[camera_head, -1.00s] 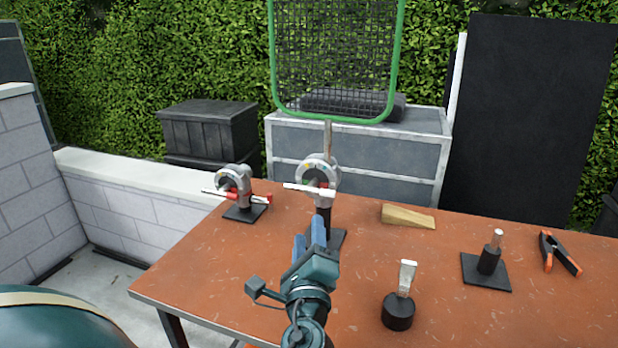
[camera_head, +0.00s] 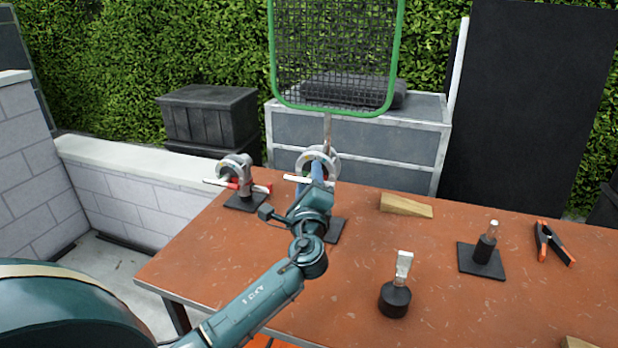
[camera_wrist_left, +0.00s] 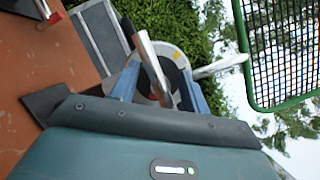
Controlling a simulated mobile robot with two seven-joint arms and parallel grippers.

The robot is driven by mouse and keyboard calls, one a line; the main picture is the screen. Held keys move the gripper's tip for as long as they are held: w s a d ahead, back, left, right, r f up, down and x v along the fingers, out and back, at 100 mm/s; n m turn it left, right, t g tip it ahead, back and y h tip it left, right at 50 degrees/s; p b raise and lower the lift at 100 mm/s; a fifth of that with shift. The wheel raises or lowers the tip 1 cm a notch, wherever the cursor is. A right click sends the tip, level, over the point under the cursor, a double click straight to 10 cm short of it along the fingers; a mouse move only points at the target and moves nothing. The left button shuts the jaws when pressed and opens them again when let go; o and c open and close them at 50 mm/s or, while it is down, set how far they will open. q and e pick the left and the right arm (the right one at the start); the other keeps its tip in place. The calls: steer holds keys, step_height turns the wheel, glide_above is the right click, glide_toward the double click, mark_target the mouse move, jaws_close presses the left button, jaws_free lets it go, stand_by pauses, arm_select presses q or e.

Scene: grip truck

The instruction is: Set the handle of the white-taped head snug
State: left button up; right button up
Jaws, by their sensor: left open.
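The middle grip head (camera_head: 333,162) is a grey disc on a stand at the table's back edge, with a white-ended handle (camera_head: 297,179) pointing left. I cannot make out the tape on it for certain. A green-framed net (camera_head: 335,60) rises from it on a metal rod. My left gripper (camera_head: 318,172) is in front of this head and hides part of it. In the left wrist view, the open blue fingers (camera_wrist_left: 160,82) lie on either side of the handle (camera_wrist_left: 150,58); contact cannot be told. The disc (camera_wrist_left: 176,58) is behind them. My right gripper is out of view.
A second grip head (camera_head: 236,165) with a red-and-white handle stands to the left. A wooden wedge (camera_head: 406,206), a black-based post (camera_head: 484,252), an orange-tipped clamp (camera_head: 553,243) and a round-based peg (camera_head: 396,298) stand or lie on the right. The table's (camera_head: 250,270) front left is bare.

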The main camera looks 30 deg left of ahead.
arm_select(q)
steer(key=shift+c, duration=0.6)
jaws_close()
steer(key=shift+m, duration=0.3)
steer(key=m, duration=0.2)
steer(key=m+t+b, duration=0.1)
steer(key=m, duration=0.1)
steer(key=shift+t+h, duration=0.3)
steer(key=m+t+h, duration=0.1)
steer(key=m, duration=0.3)
steer(key=m+t+h, duration=0.1)
steer(key=m+h, duration=0.1)
steer(key=m, duration=0.2)
steer(key=shift+b, duration=0.3)
steer(key=m+h, duration=0.2)
steer(key=m, duration=0.1)
steer(key=m+t+h, duration=0.1)
steer(key=m+h, duration=0.1)
steer(key=m, duration=0.1)
steer(key=shift+r+m, duration=0.1)
steer(key=shift+m, duration=0.2)
steer(key=m+h+p, duration=0.1)
steer(key=m, duration=0.2)
steer(key=m+h+p, duration=0.1)
steer(key=m+h, duration=0.1)
steer(key=m, duration=0.1)
steer(key=shift+m, duration=0.3)
steer(key=shift+w+m+h, duration=0.1)
steer(key=shift+m+h, duration=0.2)
